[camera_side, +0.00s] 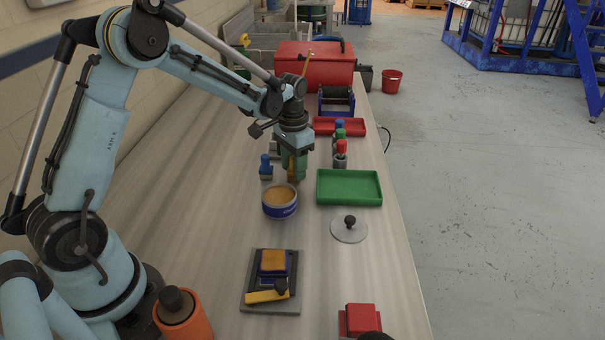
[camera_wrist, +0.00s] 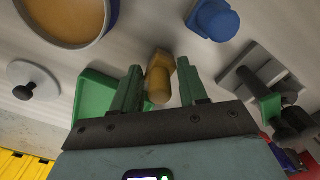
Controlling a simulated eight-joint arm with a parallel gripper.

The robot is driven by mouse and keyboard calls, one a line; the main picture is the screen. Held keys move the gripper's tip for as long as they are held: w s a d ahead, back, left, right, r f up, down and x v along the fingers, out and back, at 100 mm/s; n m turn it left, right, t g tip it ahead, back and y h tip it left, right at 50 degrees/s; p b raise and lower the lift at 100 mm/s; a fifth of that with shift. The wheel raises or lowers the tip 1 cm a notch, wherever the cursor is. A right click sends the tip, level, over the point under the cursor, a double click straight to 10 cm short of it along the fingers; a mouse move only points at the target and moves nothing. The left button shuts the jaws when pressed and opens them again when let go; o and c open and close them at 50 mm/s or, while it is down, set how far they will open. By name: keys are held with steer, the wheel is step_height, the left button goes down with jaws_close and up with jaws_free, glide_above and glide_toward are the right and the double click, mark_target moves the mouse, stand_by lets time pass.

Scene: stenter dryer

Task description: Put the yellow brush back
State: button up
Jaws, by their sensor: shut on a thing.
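The yellow brush (camera_wrist: 160,78) is between the green fingers of my gripper (camera_wrist: 160,90) in the wrist view. Its round handle points toward the camera and its squarish block is farther off. In the side view my gripper (camera_side: 293,166) points down over the bench behind the blue tin, with a strip of the yellow brush (camera_side: 291,167) showing between the fingers. I cannot tell whether the brush touches the bench. A similar blue brush (camera_side: 265,168) stands just left of it, also in the wrist view (camera_wrist: 214,19).
A blue tin (camera_side: 280,203) with tan contents stands in front of my gripper. A green tray (camera_side: 349,202), a round lid (camera_side: 349,229) and several coloured-top bottles (camera_side: 340,150) are to the right. A dark plate (camera_side: 270,307) holds a yellow-handled item. Bare bench lies left.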

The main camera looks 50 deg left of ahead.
steer(key=shift+f, duration=0.15)
steer(key=o, duration=1.1)
steer(key=shift+c, duration=0.2)
step_height(320, 180, up, 12)
steer(key=shift+f, duration=0.25)
steer(key=shift+s+d+r, duration=0.1)
steer(key=shift+s+r, duration=0.05)
steer(key=shift+r, duration=0.3)
steer(key=s+d+t, duration=0.3)
steer(key=s+d, duration=0.1)
steer(key=s, duration=0.3)
steer(key=s+d+n+t, duration=0.1)
steer(key=s+d+t, duration=0.3)
steer(key=s, duration=0.4)
steer(key=shift+s+d, duration=0.15)
steer(key=shift+s, duration=0.05)
